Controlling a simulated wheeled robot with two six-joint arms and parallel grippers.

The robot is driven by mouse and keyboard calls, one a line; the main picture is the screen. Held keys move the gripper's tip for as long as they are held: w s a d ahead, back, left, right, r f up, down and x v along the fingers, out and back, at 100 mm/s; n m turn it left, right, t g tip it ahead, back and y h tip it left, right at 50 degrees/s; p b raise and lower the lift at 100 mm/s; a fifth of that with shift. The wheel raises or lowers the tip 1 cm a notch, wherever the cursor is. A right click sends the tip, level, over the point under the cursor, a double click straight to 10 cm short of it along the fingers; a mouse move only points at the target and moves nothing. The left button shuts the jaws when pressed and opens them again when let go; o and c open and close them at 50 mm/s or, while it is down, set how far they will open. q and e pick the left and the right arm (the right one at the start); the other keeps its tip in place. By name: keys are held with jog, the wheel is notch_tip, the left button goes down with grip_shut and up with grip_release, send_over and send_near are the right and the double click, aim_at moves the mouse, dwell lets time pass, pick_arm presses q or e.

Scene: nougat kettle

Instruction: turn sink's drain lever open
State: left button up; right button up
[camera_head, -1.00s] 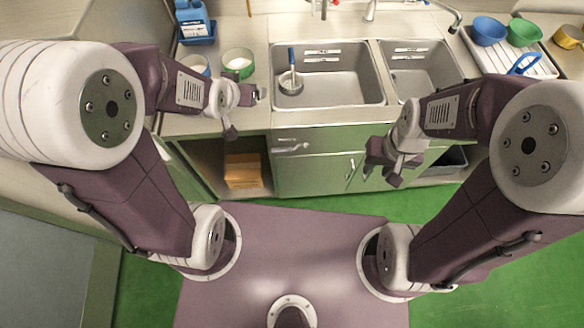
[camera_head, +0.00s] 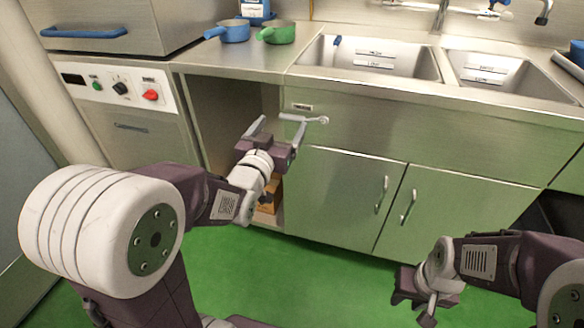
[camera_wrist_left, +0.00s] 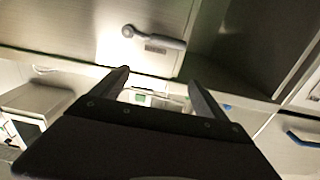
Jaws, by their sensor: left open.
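The drain lever (camera_head: 312,119) is a short grey handle with a round end on the green front panel below the sink's left basin (camera_head: 370,60). In the left wrist view the lever (camera_wrist_left: 160,38) lies roughly level, its round end to the left, beyond my fingertips. My left gripper (camera_head: 277,127) is open and empty, just left of and in front of the lever, one finger overlapping it in the head view. Its two fingers also show in the left wrist view (camera_wrist_left: 162,82). My right gripper (camera_head: 425,303) hangs low at the right, away from the lever; its jaws are unclear.
An open compartment with an orange-brown box (camera_head: 268,197) lies behind my left arm. Closed cabinet doors (camera_head: 335,195) with handles are below the lever. Blue (camera_head: 232,31) and green (camera_head: 277,33) pans stand on the counter. The green floor in front is clear.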

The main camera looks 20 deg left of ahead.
pick_arm(q)
jog(key=b, duration=0.2)
send_near(291, 118)
jog(key=w+b, duration=0.1)
jog(key=w, duration=0.7)
jog(key=shift+d+f+b, duration=0.15)
jog(key=shift+d+b, duration=0.05)
jog(key=shift+b, duration=0.15)
jog(key=shift+w, duration=0.25)
pick_arm(e)
notch_tip(291, 118, down, 6)
jog(key=shift+w+a, duration=0.15)
pick_arm(q)
grip_shut()
